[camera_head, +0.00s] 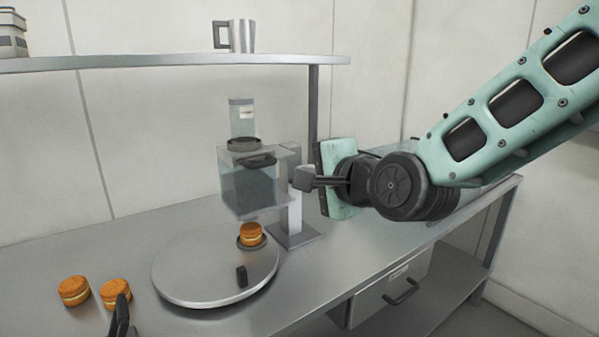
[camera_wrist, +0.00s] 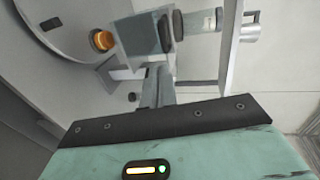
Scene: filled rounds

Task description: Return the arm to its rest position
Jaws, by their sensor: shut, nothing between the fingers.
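My teal arm reaches in from the right in the head view. My gripper (camera_head: 306,179) points left at the end of it, shut and empty, in front of or beside the column of the clear dispenser (camera_head: 240,190). I cannot tell the exact gap between them. The wrist view shows my teal gripper housing across its lower part, with the dispenser (camera_wrist: 143,35) beyond it.
A round metal turntable (camera_head: 195,283) carries one filled round (camera_head: 250,234) on a dark pad below the dispenser. Two more rounds (camera_head: 74,290) (camera_head: 115,292) lie at the left. A shelf (camera_head: 150,63) holding a mug (camera_head: 242,36) hangs above. A drawer (camera_head: 390,290) sits under the counter.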

